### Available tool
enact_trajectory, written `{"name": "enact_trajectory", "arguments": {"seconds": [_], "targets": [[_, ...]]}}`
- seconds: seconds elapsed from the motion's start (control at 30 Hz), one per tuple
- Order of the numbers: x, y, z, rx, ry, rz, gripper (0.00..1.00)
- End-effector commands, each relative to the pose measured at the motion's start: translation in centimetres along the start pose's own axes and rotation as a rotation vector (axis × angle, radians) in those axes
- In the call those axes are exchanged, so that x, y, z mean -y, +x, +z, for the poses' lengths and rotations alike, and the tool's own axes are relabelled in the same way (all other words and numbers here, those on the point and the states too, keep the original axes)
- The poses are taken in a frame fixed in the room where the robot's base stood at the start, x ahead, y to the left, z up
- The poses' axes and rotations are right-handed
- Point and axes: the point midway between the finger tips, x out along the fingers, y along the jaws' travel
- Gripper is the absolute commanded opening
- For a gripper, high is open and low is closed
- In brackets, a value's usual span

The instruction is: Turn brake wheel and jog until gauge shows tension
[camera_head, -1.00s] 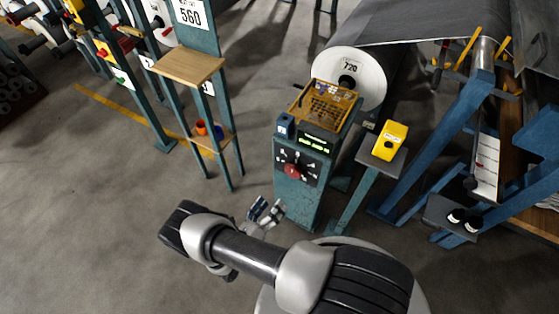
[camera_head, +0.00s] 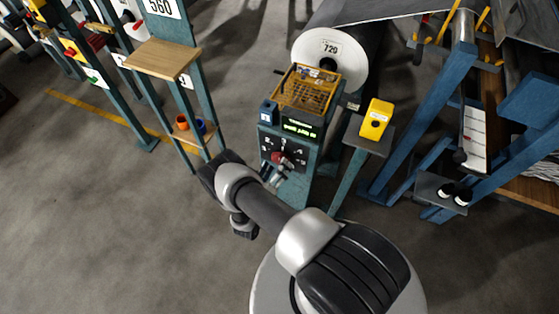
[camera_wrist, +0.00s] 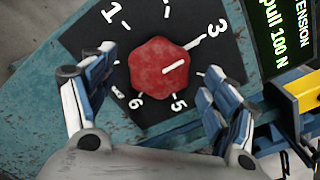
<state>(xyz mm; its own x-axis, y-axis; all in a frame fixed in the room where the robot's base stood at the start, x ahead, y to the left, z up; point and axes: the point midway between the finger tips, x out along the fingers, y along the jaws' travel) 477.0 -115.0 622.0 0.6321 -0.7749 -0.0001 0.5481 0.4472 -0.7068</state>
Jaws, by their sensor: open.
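The red brake wheel (camera_wrist: 160,68) is a six-lobed knob on a black numbered dial plate (camera_wrist: 205,25). Its white mark points up and right, toward the 3. The wheel also shows on the front of the teal pedestal (camera_head: 297,190) in the head view. My gripper (camera_wrist: 167,74) is open, with one finger left and one right of the wheel; gaps show on both sides. The right finger covers part of the dial. A gauge display (camera_wrist: 277,40) with green text shows "TENSION" and "pull 100 N" at upper right, cut by the frame edge. My gripper (camera_head: 274,172) is small in the head view.
A yellow box (camera_head: 376,117) sits on a stand right of the pedestal. An orange wire basket (camera_head: 307,88) tops the pedestal. A large roll labelled 720 (camera_head: 318,62) lies behind. A wooden-shelved stand (camera_head: 165,58) is to the left. Floor at lower left is clear.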

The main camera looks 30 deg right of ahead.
Motion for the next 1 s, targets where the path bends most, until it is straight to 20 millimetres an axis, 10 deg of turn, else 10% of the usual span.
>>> {"name": "enact_trajectory", "arguments": {"seconds": [0.6,1.0], "targets": [[0.0,3.5,0.0,0.000,0.000,0.000,0.79],[0.0,3.5,0.0,0.000,0.000,0.000,0.52]]}}
